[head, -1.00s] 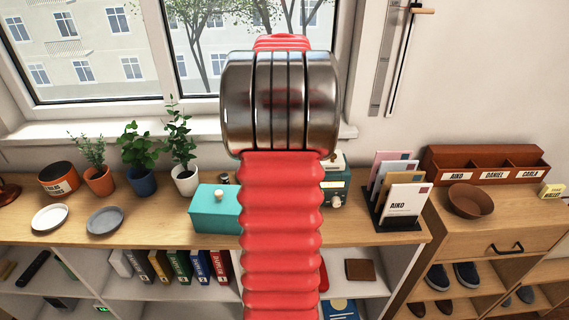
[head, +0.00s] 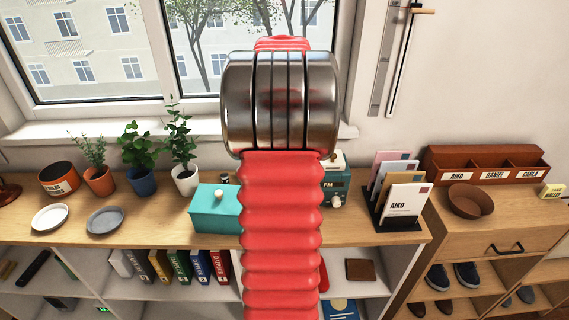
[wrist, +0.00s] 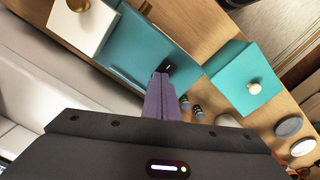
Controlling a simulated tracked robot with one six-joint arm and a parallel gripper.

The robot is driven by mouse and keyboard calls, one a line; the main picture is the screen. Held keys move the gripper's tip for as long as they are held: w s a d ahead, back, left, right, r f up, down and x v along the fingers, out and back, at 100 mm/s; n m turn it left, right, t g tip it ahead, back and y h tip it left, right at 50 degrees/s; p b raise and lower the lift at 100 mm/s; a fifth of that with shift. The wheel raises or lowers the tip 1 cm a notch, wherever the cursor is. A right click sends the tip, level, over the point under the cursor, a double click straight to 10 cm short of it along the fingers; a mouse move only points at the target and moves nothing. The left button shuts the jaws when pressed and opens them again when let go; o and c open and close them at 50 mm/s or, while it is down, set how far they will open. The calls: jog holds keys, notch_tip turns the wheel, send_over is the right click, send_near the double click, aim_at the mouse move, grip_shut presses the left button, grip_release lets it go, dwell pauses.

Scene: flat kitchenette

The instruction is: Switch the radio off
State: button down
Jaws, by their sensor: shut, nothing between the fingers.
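The radio (head: 335,188) is teal with a cream top, FM lettering and pale knobs low on its front. It stands on the wooden counter, and my arm hides its left part in the head view. In the wrist view, its teal face (wrist: 135,45) shows beside a cream part with a brass knob. A small black switch-like piece (wrist: 169,67) lies at the face's end. My gripper (wrist: 161,75) is shut and empty, its purple fingertips right at this piece. I cannot tell whether they touch. The switch's position is unclear. The gripper is hidden in the head view.
A teal box (head: 214,209) with a knob stands left of the radio. A letter rack (head: 402,207) stands right of it. Potted plants (head: 185,178) and two plates (head: 105,220) are further left. A window is behind. Clear counter lies in front of the box.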

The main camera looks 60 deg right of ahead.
notch_tip(320, 180, up, 7)
dwell(1.0)
jog(key=shift+f, duration=0.1)
dwell(0.6)
